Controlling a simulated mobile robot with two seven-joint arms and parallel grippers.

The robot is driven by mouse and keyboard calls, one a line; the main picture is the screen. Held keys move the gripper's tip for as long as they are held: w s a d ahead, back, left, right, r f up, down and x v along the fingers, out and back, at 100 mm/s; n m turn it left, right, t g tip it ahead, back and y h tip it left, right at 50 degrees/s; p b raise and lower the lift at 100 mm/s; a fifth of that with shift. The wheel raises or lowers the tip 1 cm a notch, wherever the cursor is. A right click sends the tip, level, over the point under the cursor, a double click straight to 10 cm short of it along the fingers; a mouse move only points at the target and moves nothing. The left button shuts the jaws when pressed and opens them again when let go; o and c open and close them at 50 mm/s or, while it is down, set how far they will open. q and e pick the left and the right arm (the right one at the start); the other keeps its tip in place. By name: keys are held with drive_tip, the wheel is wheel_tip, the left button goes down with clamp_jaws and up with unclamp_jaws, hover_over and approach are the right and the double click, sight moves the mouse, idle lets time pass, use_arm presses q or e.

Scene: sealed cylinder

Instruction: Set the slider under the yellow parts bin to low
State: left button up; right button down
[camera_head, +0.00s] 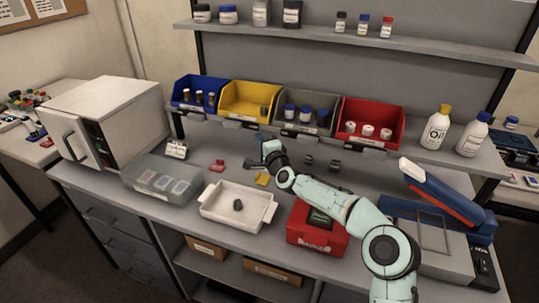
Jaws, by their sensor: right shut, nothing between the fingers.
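The yellow parts bin (246,104) stands on the lower shelf, second from the left in a row of bins. A small dark strip with a light patch (238,122) sits on the shelf edge under it. The slider and its setting are too small to read. My right gripper (256,158) is shut and empty, in front of and below the shelf edge, a little right of the yellow bin. It appears apart from the strip. My left gripper is not in view.
Blue (200,94), grey (304,112) and red bins (370,122) flank the yellow one. On the bench are a white tray (236,219), a clear box (162,179), a red box (316,238) under my right arm, and a white oven (108,122) at left.

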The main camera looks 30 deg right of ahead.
drive_tip(key=s+b, duration=0.1)
drive_tip(key=s, duration=0.5)
idle(0.5)
